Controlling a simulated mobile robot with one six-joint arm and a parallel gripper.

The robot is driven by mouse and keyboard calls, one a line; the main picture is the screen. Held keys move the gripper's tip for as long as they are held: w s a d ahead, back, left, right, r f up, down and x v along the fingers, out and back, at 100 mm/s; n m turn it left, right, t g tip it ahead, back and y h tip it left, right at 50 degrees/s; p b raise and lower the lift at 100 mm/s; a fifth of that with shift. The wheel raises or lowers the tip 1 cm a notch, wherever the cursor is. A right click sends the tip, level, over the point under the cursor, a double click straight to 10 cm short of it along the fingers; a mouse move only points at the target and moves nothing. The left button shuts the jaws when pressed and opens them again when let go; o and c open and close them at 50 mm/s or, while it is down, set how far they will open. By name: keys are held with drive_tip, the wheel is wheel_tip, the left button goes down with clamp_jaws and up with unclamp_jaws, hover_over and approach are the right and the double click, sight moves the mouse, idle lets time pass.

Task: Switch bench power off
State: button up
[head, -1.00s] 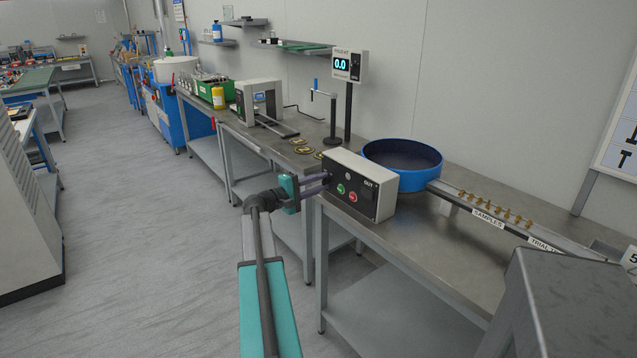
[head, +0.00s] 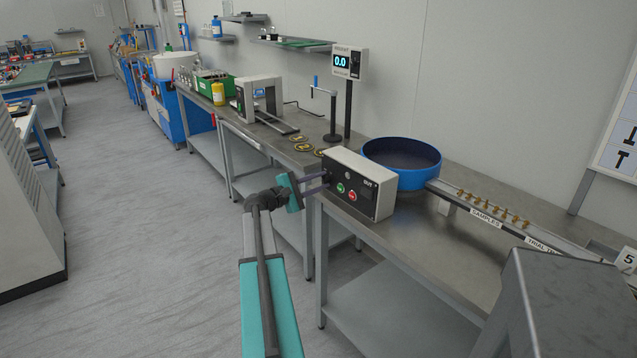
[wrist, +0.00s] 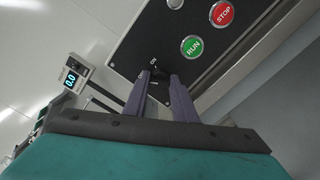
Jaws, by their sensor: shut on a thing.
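The control box (head: 371,197) is light grey with a black front panel and stands at the bench's near left edge. My gripper (head: 326,182) reaches the left part of the panel. In the wrist view its two purple-grey fingers (wrist: 160,80) stand either side of the switch and are shut on it. The fingers partly hide the switch, and I cannot tell its position.
A blue bowl (head: 402,180) stands right behind the box, with a rail of small brass parts (head: 491,205) leading right. A post with a display reading 0.0 (head: 342,62) stands farther back. The grey floor (head: 150,260) to the left is clear.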

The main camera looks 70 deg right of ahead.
drive_tip(key=shift+d+r, duration=0.1)
drive_tip(key=shift+r, duration=0.05)
drive_tip(key=o, duration=1)
drive_tip(key=shift+o, duration=0.2)
drive_tip(key=b+v, duration=0.2)
drive_tip(key=v, duration=1.1)
drive_tip(key=shift+a, duration=0.4)
drive_tip(key=shift+w, duration=0.2)
